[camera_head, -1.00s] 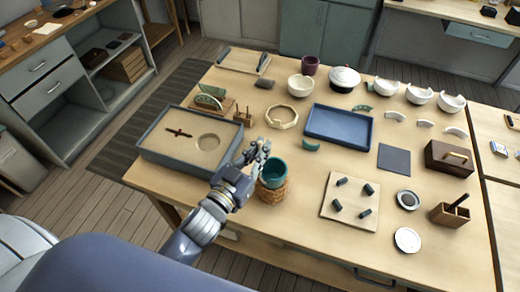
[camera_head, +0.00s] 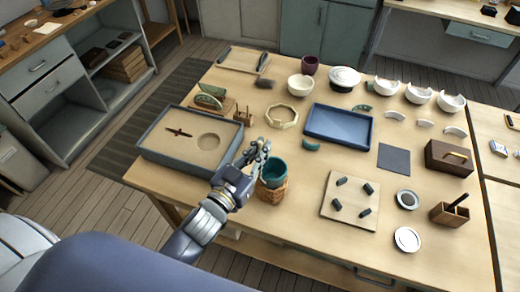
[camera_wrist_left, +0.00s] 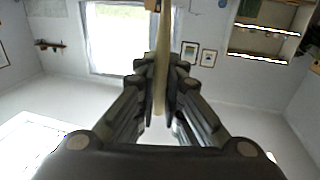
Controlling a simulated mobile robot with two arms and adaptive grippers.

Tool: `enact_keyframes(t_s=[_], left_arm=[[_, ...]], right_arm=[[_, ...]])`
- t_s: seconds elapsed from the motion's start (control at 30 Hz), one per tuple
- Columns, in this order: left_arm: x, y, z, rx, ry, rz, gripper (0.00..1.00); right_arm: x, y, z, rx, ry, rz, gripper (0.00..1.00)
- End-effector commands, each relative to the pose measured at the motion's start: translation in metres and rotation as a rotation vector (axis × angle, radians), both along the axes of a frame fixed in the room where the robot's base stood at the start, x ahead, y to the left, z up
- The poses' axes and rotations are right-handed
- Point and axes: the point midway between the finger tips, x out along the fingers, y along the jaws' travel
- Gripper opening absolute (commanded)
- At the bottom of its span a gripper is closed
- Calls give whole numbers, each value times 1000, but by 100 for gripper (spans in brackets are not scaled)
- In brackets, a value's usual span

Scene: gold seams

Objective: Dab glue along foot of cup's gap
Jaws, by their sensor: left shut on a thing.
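In the left wrist view the fingers (camera_wrist_left: 161,85) are shut on a slender pale stick (camera_wrist_left: 162,45). The stick's working tip and any glue cannot be made out. My right gripper is not in view.
A sand tray (camera_head: 165,158) stands left of the gripper. A blue tray (camera_head: 340,137) stands behind and right of the cup. A board with several dark pegs (camera_head: 337,222) lies to the right. Bowls and pale shards (camera_head: 425,123) are farther back. Bare table surrounds the woven holder.

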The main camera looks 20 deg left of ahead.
Motion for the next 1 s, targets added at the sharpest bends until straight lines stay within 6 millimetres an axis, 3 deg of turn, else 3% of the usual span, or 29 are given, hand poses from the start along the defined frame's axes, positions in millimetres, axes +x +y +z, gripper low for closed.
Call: enact_keyframes(t_s=[1.0], left_arm=[[-15, -14, 5, -1, -1, 0, 0]], right_arm=[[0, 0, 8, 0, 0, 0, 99]])
